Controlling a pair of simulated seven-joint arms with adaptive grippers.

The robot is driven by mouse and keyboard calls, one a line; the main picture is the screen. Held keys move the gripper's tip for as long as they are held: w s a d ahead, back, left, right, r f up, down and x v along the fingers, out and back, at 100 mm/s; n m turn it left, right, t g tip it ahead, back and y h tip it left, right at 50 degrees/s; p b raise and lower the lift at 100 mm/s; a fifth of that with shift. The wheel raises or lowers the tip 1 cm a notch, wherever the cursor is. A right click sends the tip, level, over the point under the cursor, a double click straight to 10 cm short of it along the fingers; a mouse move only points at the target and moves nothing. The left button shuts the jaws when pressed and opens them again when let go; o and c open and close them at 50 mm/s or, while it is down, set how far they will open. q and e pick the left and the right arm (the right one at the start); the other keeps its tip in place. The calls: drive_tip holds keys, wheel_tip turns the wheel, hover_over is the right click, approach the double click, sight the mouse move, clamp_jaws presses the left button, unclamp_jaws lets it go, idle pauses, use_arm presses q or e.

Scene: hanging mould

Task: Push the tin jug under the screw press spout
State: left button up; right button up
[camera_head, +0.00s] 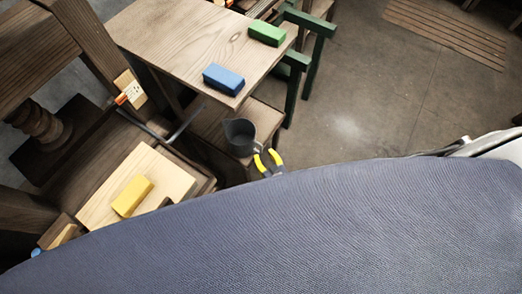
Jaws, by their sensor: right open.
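The dark grey tin jug (240,137) stands on a low wooden ledge near the middle of the head view. My right gripper (268,162), with yellow and black fingers, is open just below and right of the jug in the picture. I cannot tell whether it touches the jug. The large blue-grey surface hides the arm behind it. The wooden screw press (38,121) is at the left, with its threaded screw showing. Dark bars (186,121) left of the jug may belong to the spout; I cannot tell. My left gripper is not in view.
A blue-grey textured surface (300,230) fills the foreground. A wooden table (190,40) above the ledge holds a blue block (223,79) and a green block (267,33). A yellow block (132,195) lies on a pale board (165,178). Open floor (370,100) is at the right.

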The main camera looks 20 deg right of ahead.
sight(261, 151)
drive_tip(key=shift+x, duration=2.35)
clamp_jaws()
